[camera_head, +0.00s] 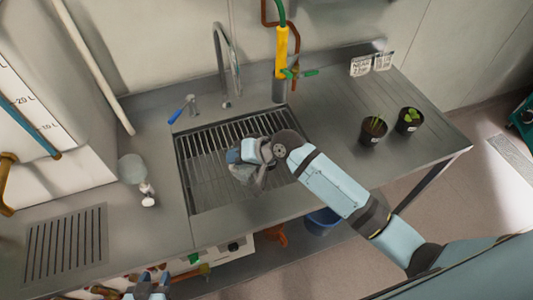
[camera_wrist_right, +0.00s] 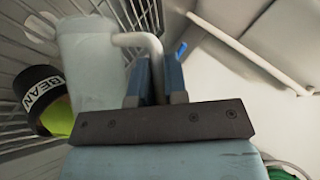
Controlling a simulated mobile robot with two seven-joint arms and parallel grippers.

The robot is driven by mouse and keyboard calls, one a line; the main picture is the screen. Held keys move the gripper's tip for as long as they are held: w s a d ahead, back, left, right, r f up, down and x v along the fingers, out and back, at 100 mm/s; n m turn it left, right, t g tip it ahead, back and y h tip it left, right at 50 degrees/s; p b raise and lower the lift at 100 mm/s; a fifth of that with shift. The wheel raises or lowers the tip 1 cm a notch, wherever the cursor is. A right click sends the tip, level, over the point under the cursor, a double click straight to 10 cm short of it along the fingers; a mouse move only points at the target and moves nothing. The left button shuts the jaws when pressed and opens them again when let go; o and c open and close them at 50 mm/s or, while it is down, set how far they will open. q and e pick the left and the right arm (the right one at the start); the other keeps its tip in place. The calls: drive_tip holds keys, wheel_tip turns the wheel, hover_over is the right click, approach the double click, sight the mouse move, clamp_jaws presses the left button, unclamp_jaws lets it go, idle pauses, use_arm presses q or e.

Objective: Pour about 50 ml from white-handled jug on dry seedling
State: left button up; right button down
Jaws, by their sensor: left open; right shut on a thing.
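My right gripper (camera_head: 250,152) is over the sink grate. In the right wrist view its blue fingers (camera_wrist_right: 157,78) are shut on the white handle (camera_wrist_right: 142,42) of a pale translucent jug (camera_wrist_right: 88,65). From the head, my arm hides most of this jug. A dark pot labelled BEAN (camera_wrist_right: 38,92), with something yellow-green at it, shows beside the jug over the grate. My left gripper (camera_head: 150,284) is open and empty at the bottom edge.
A translucent round vessel with a white part (camera_head: 132,168) stands left of the sink (camera_head: 186,190). A tap (camera_head: 222,65) and a yellow-handled hose (camera_head: 281,52) rise behind the sink. The right counter has free room around the pots.

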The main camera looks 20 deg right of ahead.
drive_tip(key=shift+w+d+f+y+b, duration=0.1)
drive_tip(key=shift+d+y+b, duration=0.15)
drive_tip(key=shift+b, duration=0.45)
drive_tip(key=shift+w+d+r+m+y+b, duration=0.1)
drive_tip(key=shift+r+m+y+b, duration=0.1)
drive_tip(key=shift+m+y+b, duration=0.25)
drive_tip(key=shift+w+d+r+y+b, duration=0.15)
drive_tip(key=shift+d+r+y+b, duration=0.2)
drive_tip(key=shift+r+b, duration=0.4)
idle(1.7)
